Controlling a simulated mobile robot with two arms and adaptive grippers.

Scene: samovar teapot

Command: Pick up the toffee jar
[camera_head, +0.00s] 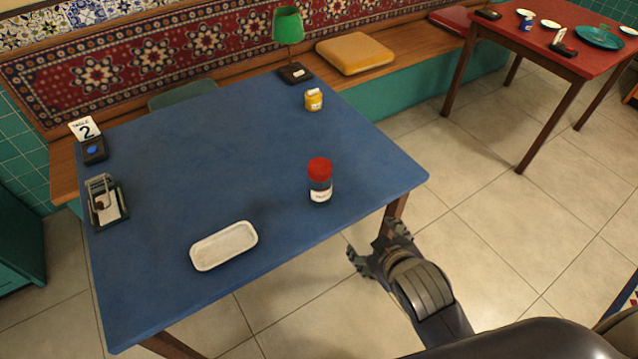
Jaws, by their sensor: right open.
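A jar with a red lid (319,180), a dark body and a white label stands upright near the right front edge of the blue table. It looks like the toffee jar, but its label is too small to read. A smaller yellow jar (313,100) with a pale label stands farther back. My right gripper (374,247) is open and empty. It is in front of the table's right front edge, below and to the right of the red-lidded jar, apart from it. My left gripper is not in view.
A white tray (224,246) lies at the table's front. A dark holder (106,203) and a number sign (86,131) stand at the left edge. A green lamp (288,27) stands at the back. The blue tabletop's (210,150) middle is clear.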

